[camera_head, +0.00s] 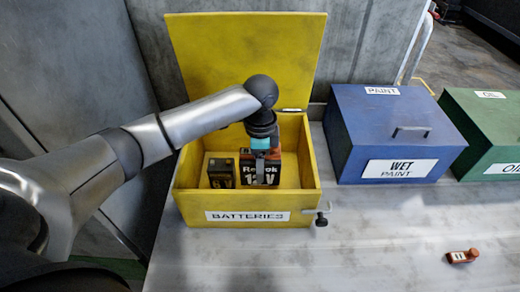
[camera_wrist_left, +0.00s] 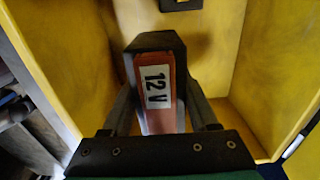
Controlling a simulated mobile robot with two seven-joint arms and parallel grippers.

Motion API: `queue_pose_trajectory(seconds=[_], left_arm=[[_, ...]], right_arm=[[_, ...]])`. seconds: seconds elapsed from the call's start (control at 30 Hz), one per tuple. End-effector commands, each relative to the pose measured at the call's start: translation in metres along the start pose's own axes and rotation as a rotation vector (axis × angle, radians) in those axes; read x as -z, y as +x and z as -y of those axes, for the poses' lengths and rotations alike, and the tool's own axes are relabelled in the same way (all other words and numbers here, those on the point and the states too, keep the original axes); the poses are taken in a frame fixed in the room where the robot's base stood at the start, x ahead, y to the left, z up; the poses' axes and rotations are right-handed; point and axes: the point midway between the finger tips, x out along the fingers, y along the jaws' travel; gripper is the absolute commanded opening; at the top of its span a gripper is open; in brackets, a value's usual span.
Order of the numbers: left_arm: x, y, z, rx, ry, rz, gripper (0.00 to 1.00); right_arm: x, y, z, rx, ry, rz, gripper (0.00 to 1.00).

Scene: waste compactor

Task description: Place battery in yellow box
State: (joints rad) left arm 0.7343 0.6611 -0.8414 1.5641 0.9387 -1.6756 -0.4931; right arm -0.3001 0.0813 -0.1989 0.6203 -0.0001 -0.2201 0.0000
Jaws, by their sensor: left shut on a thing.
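The yellow box (camera_head: 309,185) stands with its lid raised at the back and a "BATTERIES" label on its front. My left gripper (camera_head: 262,150) is over the box opening, pointing down, and is shut on a black and orange battery (camera_head: 260,171). The battery sits within the box walls; I cannot tell whether it touches the floor. In the left wrist view the battery (camera_wrist_left: 158,95) shows its "12 V" label between the two fingers, with yellow walls around it. My right gripper is in neither view.
Another dark battery (camera_head: 222,173) stands in the box, left of the held one. A closed blue paint box (camera_head: 350,140) and a closed green oil box (camera_head: 485,130) stand to the right. A small red-brown item (camera_head: 462,257) lies on the grey table (camera_head: 400,225), whose front is mostly clear.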

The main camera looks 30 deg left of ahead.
Motion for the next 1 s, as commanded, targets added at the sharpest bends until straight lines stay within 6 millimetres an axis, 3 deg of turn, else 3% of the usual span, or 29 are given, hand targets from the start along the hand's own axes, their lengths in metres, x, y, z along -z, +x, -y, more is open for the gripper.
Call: queue_pose_trajectory(seconds=[0.37,0.63,1.0], left_arm=[[0.002,0.028,0.001,0.004,0.001,-0.005,0.00],[0.002,0.061,0.001,0.004,0.001,-0.004,0.00],[0.002,0.064,0.002,0.005,0.001,-0.005,0.00]], right_arm=[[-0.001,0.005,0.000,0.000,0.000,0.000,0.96],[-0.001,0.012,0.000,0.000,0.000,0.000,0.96],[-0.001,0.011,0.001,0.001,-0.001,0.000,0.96]])
